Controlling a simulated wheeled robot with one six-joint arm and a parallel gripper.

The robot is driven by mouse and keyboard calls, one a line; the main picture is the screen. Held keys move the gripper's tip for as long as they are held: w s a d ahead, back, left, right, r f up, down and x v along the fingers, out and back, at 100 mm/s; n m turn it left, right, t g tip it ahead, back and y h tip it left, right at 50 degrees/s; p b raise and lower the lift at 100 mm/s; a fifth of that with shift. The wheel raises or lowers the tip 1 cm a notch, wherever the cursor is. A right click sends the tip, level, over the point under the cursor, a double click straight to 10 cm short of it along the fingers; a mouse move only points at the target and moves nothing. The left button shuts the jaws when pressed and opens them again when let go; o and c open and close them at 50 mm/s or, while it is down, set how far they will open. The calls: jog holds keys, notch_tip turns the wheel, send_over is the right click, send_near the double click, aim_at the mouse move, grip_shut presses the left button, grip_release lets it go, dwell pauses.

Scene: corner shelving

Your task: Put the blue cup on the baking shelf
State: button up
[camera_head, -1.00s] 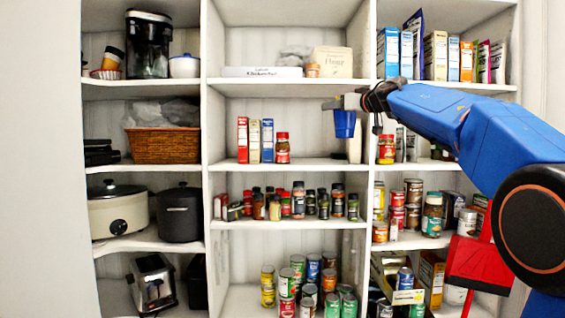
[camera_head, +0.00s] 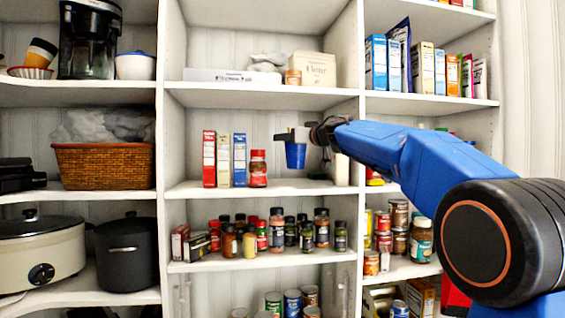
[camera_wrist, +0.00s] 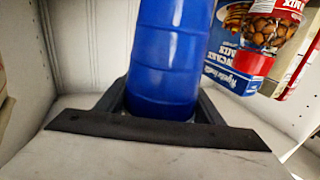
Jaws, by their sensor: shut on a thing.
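The blue cup (camera_head: 296,156) hangs upright below my gripper (camera_head: 299,136) in the head view. My gripper is shut on it near its top. The cup is in front of the middle bay's second visible compartment, right of a row of boxes and a red-lidded jar (camera_head: 258,168), and appears above the shelf board (camera_head: 290,187). In the wrist view the cup (camera_wrist: 165,60) fills the middle between the dark fingers of my gripper (camera_wrist: 160,112). No label shows which shelf is the baking shelf.
A red box (camera_head: 209,159), a cream box (camera_head: 224,161) and a blue box (camera_head: 239,160) stand left of the jar. A pale container (camera_head: 341,169) stands near the right divider. Bare board lies between jar and container. Spice jars (camera_head: 277,230) fill the shelf below.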

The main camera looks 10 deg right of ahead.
aim_at(302, 154)
jog(key=shift+f, duration=2.9)
jog(key=o, duration=1.4)
jog(key=shift+s, duration=0.1)
jog(key=v, duration=1.2)
jog(key=shift+d, duration=0.1)
